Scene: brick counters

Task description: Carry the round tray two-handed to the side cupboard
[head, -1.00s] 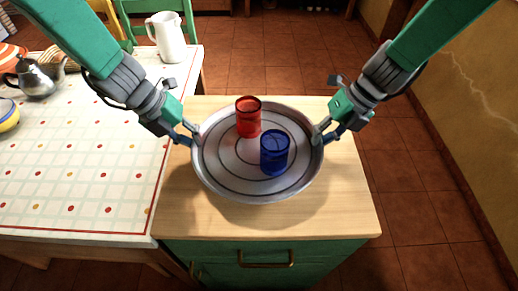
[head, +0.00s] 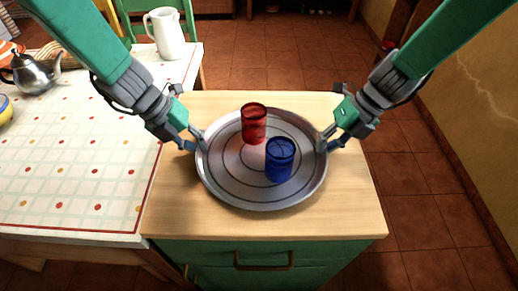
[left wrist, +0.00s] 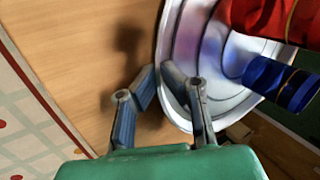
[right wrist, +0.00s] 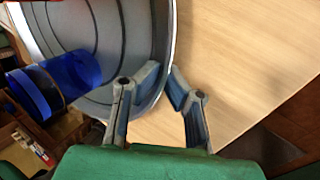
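The round metal tray (head: 225,190) is level over the wooden top of the green cupboard (head: 340,215). I cannot tell whether its underside touches the wood. A red cup (head: 254,124) and a blue cup (head: 279,161) stand upright on it. The blue cup shows in both wrist views (left wrist: 280,84) (right wrist: 52,84); the red cup (left wrist: 268,18) shows in the left. My left gripper (head: 199,146) pinches the tray's left rim, one finger on each side of it (left wrist: 159,78). My right gripper (head: 323,146) pinches the right rim the same way (right wrist: 165,75).
A table with a dotted white cloth (head: 75,175) adjoins the cupboard's left side. It bears a white pitcher (head: 165,33) and a metal teapot (head: 31,72). A green chair (head: 130,12) stands behind it. Tiled floor (head: 415,215) and a wall lie to the right.

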